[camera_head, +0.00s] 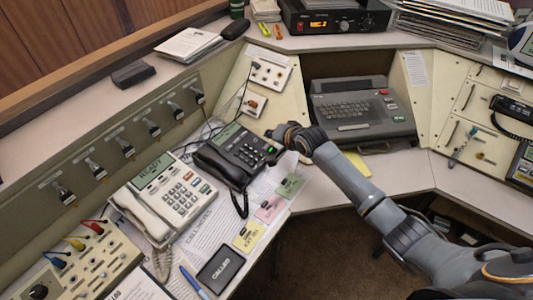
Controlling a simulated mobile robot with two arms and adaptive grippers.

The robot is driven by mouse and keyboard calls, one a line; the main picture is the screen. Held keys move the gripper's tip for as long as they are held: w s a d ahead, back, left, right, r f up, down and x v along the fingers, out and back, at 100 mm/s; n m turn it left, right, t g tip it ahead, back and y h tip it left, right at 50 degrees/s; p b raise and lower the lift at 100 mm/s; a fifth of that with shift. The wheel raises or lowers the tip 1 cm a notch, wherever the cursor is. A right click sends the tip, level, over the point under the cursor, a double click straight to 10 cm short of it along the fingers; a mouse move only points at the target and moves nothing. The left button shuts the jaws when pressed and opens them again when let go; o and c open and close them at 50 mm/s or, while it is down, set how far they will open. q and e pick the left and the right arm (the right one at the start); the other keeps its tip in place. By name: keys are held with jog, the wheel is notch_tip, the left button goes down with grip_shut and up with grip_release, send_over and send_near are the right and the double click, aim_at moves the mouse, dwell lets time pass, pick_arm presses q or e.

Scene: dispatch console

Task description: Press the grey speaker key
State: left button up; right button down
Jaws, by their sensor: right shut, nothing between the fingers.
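A black desk phone (232,157) with a small display and a dark keypad stands on the left desk. A small green light (270,149) glows near its right edge. A cream desk phone (170,192) with a display reading READY stands to its left. I cannot make out for certain which key is the grey speaker key; it is too small or hidden. My right gripper (274,133) is shut and empty, just over the upper right corner of the black phone. I cannot tell whether it touches the phone. My left gripper is not in view.
Coloured notes (270,208), a black card (220,268) and a blue pen (193,280) lie in front of the phones. A grey keyboard machine (358,108) stands behind my right arm. A switch panel (95,265) with coloured leads is at the lower left.

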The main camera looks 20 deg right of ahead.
aim_at(266, 147)
jog(key=shift+w+a+f+b, duration=0.15)
jog(key=shift+f+b, duration=0.1)
jog(key=shift+f, duration=0.5)
jog(key=shift+w+f+b, duration=0.1)
jog(key=shift+f+b, duration=0.1)
jog(key=shift+f, duration=0.5)
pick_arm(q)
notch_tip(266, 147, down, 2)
pick_arm(e)
jog(key=shift+f, duration=0.15)
jog(key=shift+f, duration=0.25)
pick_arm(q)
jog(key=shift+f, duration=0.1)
pick_arm(e)
jog(key=shift+a+f, duration=0.1)
jog(key=shift+f, duration=0.3)
dwell(0.7)
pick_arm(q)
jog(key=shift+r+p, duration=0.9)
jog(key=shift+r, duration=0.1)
pick_arm(e)
jog(key=shift+s+r, duration=0.1)
jog(key=shift+r, duration=0.7)
